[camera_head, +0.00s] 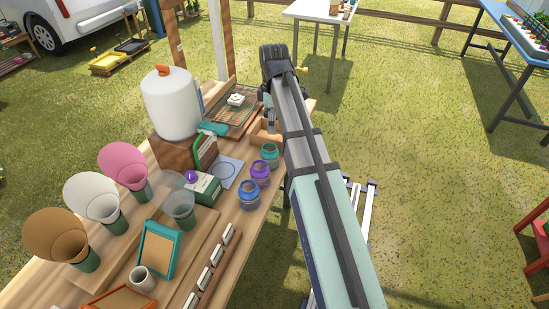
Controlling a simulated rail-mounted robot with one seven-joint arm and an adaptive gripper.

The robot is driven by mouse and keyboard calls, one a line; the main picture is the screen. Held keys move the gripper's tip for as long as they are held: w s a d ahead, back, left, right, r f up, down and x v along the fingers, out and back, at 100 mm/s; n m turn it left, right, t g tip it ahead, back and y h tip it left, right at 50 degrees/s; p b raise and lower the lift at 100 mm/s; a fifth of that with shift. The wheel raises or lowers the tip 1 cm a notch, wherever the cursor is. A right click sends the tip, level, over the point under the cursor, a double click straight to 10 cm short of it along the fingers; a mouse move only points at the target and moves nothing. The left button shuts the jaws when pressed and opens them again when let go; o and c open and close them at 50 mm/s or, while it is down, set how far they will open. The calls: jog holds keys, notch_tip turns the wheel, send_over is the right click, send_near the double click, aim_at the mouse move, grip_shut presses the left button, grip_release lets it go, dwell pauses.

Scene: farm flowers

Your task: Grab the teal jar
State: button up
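The teal jar (270,155) stands upright on the wooden table, near its right edge. It is the farthest of a short row, with a purple jar (260,173) and a blue jar (248,195) nearer. My arm stretches up the picture just right of the jars. My gripper (269,122) shows only in small part beyond the teal jar, left of the arm and near a small wooden box. It appears apart from the teal jar. Its fingers are too small and hidden to tell whether they are open.
A white tank (172,103) on a brown block stands left of the jars. Card boxes (202,188), a clear cup (180,208), cones (92,197) and a teal frame (157,250) crowd the table (262,212). Open grass lies right of my arm.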

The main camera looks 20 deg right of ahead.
aim_at(270, 156)
jog(key=shift+n, duration=0.3)
jog(key=f+p, duration=0.1)
jog(key=f, duration=0.4)
jog(key=a+f+p, duration=0.1)
jog(key=f, duration=0.4)
jog(key=s+f+p, duration=0.1)
jog(key=f+p, duration=0.1)
jog(key=f, duration=0.3)
jog(key=shift+a+f, duration=0.1)
jog(key=shift+a, duration=0.15)
jog(key=c, duration=1.1)
